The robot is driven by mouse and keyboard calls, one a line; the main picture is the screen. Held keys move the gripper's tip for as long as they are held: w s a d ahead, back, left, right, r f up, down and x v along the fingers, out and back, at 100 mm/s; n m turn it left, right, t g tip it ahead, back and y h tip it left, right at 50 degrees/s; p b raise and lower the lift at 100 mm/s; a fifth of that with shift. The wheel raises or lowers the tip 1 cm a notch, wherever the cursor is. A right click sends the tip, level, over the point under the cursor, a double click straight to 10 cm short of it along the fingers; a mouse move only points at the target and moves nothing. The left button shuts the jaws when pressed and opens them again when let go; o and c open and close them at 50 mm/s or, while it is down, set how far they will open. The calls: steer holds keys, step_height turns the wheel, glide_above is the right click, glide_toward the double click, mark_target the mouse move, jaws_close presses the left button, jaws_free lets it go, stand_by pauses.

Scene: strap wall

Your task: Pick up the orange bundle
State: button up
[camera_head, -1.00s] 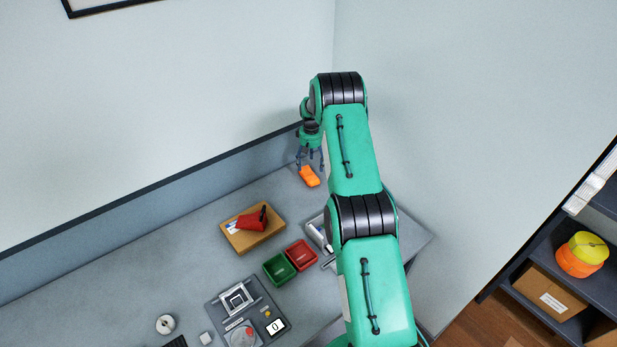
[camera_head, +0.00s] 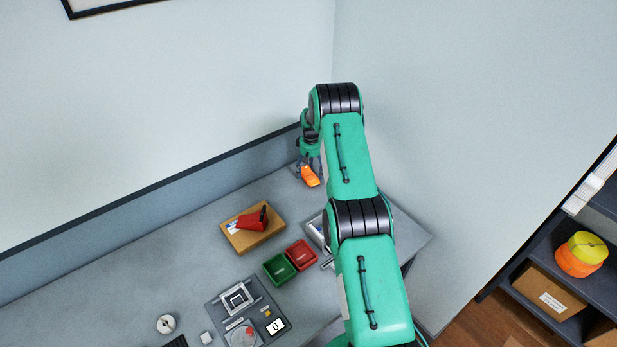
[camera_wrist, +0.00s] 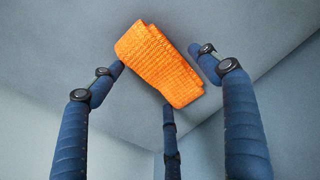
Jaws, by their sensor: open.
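The orange bundle (camera_head: 310,177) lies on the grey table near the back wall, below my gripper (camera_head: 308,170). In the wrist view the orange bundle (camera_wrist: 160,64) is a woven, folded strap lying slantwise between the fingertips. My gripper (camera_wrist: 160,75) has three blue fingers spread around it, one at the left, one at the right and one at the lower middle. The fingers are open. The left and right tips are close to the bundle's sides; whether any finger touches it I cannot tell.
A cardboard box (camera_head: 270,240) with a red tool (camera_head: 252,220) on it stands left of the bundle. Green (camera_head: 279,268) and red (camera_head: 301,254) bins and a scale (camera_head: 243,336) are nearer. The back wall is close behind the bundle. The table (camera_head: 110,290) is bare to the left.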

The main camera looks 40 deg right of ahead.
mark_target(310, 172)
steer(key=shift+c, duration=0.5)
steer(key=c, duration=1.2)
steer(key=shift+r, duration=0.15)
steer(key=shift+r, duration=1.55)
steer(key=shift+s+a+r, duration=0.15)
steer(key=shift+s, duration=0.1)
steer(key=s+a, duration=0.2)
steer(key=s, duration=0.2)
steer(key=s+a+r+b, duration=0.1)
steer(key=s+a, duration=0.2)
steer(key=s, duration=0.2)
steer(key=s+a, duration=0.2)
steer(key=s, duration=0.2)
steer(key=shift+s+a+r, duration=0.2)
steer(key=shift+s, duration=0.05)
